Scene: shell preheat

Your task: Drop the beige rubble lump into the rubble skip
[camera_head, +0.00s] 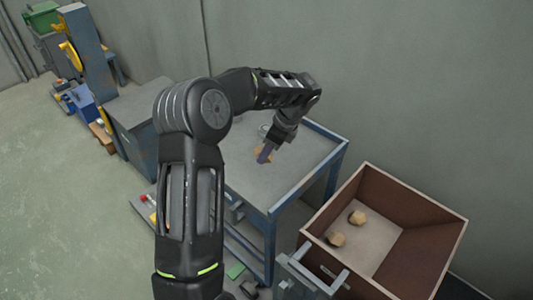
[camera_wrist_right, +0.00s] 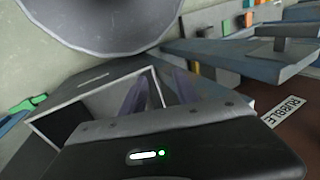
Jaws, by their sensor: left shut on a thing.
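My left gripper (camera_head: 264,155) is over the blue-framed worktable with its jaws pointing down. It is shut on the beige rubble lump (camera_head: 257,154), which is mostly hidden by the fingers. I cannot tell whether the lump touches the tabletop. The rubble skip (camera_head: 435,212) is an open brown box to the right of the table, and a RUBBLE label (camera_wrist_right: 284,111) shows in the right wrist view. My right gripper (camera_wrist_right: 160,90) shows two fingers standing apart in the right wrist view, with nothing seen between them.
Two tan lumps, one farther back (camera_head: 357,217) and one nearer (camera_head: 337,239), lie on the skip floor. The blue-framed worktable (camera_head: 300,150) has a mostly bare grey top. A gap separates the table from the skip. A grey wall stands close behind both.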

